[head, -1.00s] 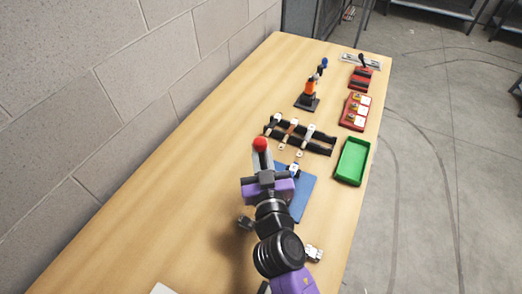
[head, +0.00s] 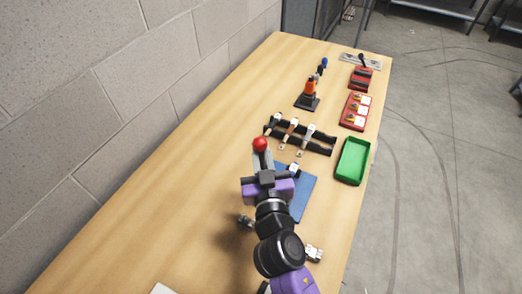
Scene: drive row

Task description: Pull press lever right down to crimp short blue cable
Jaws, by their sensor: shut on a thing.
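The press lever (head: 260,158) is a pale grey bar with a red ball on its end, in the middle of the head view. My gripper (head: 263,178) is shut on the lever, below the red ball. The lower part of the lever and most of the press are hidden behind my gripper and arm. A blue plate (head: 302,197) shows beside and under my gripper, with a small white and dark part (head: 293,169) at its far edge. I cannot make out the short blue cable.
A green tray (head: 352,161) is to the right. White connectors (head: 314,253) lie near my arm. The left tabletop is clear.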

